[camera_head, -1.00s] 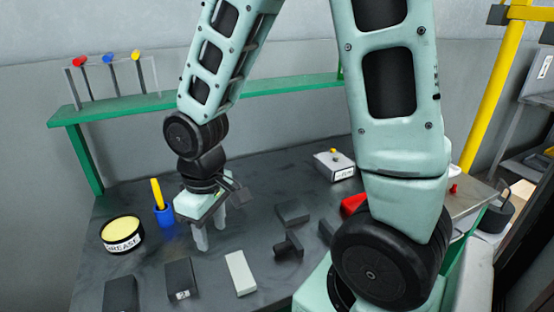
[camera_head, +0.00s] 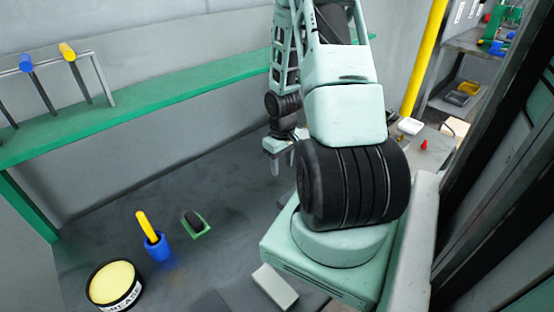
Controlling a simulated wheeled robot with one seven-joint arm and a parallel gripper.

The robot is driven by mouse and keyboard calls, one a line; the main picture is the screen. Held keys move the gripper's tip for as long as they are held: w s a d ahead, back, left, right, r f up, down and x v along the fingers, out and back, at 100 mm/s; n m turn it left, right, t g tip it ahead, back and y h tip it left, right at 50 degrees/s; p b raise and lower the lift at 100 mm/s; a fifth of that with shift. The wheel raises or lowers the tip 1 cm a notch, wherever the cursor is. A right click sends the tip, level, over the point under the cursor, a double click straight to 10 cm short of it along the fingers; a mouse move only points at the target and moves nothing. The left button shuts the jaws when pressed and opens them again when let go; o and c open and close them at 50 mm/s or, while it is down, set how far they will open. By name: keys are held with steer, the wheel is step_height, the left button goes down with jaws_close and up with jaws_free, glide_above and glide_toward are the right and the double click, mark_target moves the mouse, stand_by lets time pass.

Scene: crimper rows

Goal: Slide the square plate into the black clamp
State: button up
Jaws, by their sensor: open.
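A small green square piece (camera_head: 203,232) lies on the dark bench, right of the blue cup. A dark, rounded piece (camera_head: 193,219) sits on or in it. I take the green piece for the square plate and the dark piece for the black clamp, but I cannot tell surely, nor how far one is inside the other. My gripper (camera_head: 282,164) is at the back of the bench, to the right of and apart from both. Its pale fingers are spread, with nothing seen between them. My arm hides the bench behind it.
A blue cup (camera_head: 158,249) with a yellow stick and a grease tin (camera_head: 114,285) stand at the left. A pale block (camera_head: 275,287) lies at the front, beside dark blocks (camera_head: 240,295). A green shelf (camera_head: 150,105) runs along the wall. The bench's middle is clear.

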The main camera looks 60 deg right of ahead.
steer(key=b, duration=0.5)
glide_above(281, 195)
steer(key=shift+f, duration=2.85)
steer(key=shift+s+f, duration=0.1)
steer(key=shift+f, duration=0.05)
steer(key=shift+f+b, duration=2.25)
steer(key=shift+f, duration=0.6)
steer(key=shift+r+p, duration=0.45)
steer(key=shift+p, duration=0.05)
steer(key=shift+s, duration=0.1)
steer(key=shift+s+a+f+b, duration=0.15)
steer(key=shift+s+a, duration=0.3)
steer(key=shift+s, duration=0.9)
steer(key=shift+s+a+r+b, duration=0.15)
steer(key=shift+s+a, duration=0.3)
steer(key=shift+s, duration=0.85)
steer(key=shift+s+a+f+b, duration=0.15)
steer(key=shift+s+a, duration=0.3)
steer(key=shift+s, duration=0.9)
steer(key=shift+s+a+p, duration=0.25)
steer(key=shift+s+p, duration=0.4)
steer(key=shift+s, duration=0.05)
steer(key=shift+s+a+p, duration=0.2)
steer(key=shift+s+p, duration=0.4)
steer(key=shift+s, duration=0.05)
steer(key=shift+s+p, duration=0.15)
steer(key=shift+p, duration=0.15)
steer(key=shift+s+a+p, duration=0.2)
steer(key=shift+s+p, duration=0.35)
steer(key=shift+p, duration=0.6)
